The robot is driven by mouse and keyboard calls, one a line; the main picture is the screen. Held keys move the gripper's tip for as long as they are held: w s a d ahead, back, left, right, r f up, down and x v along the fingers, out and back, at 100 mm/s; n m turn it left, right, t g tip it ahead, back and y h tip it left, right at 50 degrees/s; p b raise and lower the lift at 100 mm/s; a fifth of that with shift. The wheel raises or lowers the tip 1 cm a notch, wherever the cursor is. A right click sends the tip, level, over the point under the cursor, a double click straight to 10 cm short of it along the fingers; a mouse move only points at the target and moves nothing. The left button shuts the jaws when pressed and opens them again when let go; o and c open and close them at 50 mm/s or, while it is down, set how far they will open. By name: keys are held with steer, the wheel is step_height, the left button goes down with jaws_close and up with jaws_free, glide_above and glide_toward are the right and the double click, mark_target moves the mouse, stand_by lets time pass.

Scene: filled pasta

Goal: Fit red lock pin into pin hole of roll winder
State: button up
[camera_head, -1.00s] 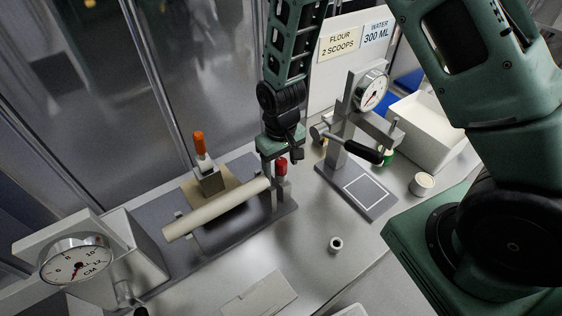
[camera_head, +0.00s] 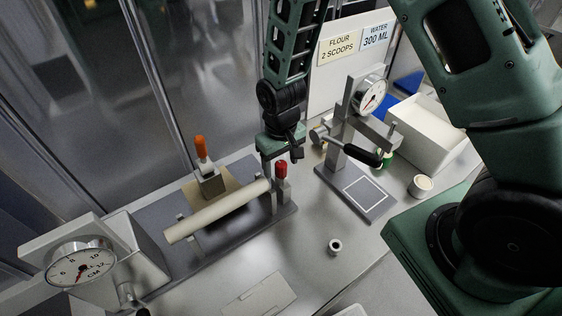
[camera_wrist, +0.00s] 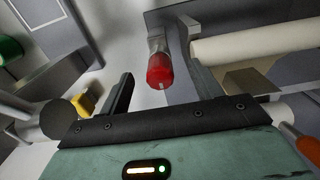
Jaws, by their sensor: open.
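The red lock pin (camera_head: 281,168) stands upright at the right end of the roll winder (camera_head: 285,212), on a grey metal block. It also shows in the wrist view as a red cap (camera_wrist: 159,71) with a metal part behind it. The winder's pale roll (camera_head: 218,211) lies to its left. My gripper (camera_head: 269,168) is just beside the pin, pointing down. In the wrist view my gripper (camera_wrist: 160,78) is open, and the red cap appears between its two fingers with gaps on both sides. The pin hole is hidden, so I cannot tell how deep the pin sits.
An orange-handled tool (camera_head: 201,148) stands behind the roll. A dial press (camera_head: 370,92) with a black handle stands to the right. A white bin (camera_head: 425,135) and a small cup (camera_head: 420,186) are farther right. A small ring (camera_head: 335,246) lies on the clear bench in front.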

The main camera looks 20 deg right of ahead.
steer(key=shift+r+p, duration=1.95)
steer(key=shift+r, duration=0.9)
step_height(320, 180, up, 17)
steer(key=b, duration=0.4)
steer(key=shift+r+b, duration=0.15)
steer(key=shift+b, duration=0.2)
